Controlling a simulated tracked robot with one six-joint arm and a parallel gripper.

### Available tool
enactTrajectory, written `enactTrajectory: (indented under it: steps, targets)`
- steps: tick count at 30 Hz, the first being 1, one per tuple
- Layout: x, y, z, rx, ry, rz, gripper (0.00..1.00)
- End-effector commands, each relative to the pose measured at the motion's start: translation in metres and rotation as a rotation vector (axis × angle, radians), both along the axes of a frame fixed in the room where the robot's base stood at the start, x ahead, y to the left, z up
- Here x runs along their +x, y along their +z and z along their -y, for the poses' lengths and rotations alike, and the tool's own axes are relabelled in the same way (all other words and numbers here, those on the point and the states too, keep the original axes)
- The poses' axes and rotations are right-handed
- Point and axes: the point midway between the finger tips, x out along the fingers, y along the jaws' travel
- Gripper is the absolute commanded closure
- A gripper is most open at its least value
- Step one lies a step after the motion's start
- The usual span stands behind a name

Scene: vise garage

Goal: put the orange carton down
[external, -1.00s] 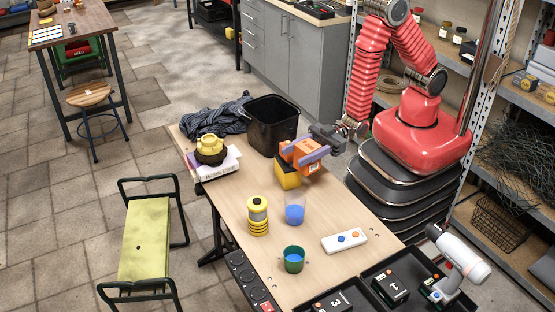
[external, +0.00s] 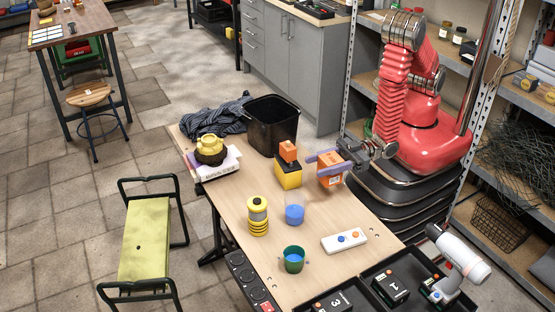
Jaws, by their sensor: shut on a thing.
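The orange carton (external: 331,179), a box with a small dark print on its side, is between the purple fingers of my gripper (external: 317,165). My gripper is shut on it, reaching in from the right. The carton is upright, over the right side of the wooden table (external: 235,205), to the right of a yellow and black box (external: 288,174). I cannot tell whether its bottom touches the table. A smaller orange block (external: 288,151) sits on top of the yellow and black box.
A black bin (external: 272,125) stands behind. A clear cup with blue contents (external: 294,213), a yellow canister (external: 257,217), a green mug (external: 293,260) and a white button box (external: 344,241) stand nearer the front. Bare tabletop lies between the carton and the button box.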

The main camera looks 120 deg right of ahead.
Motion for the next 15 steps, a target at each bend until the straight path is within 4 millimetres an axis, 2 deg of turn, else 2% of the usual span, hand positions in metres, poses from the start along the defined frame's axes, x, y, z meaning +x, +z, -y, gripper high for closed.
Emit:
enactTrajectory:
  steps: [15]
  targets:
    - [0.0007,0.001,0.0007,0.0,-0.003,0.002,1.0]
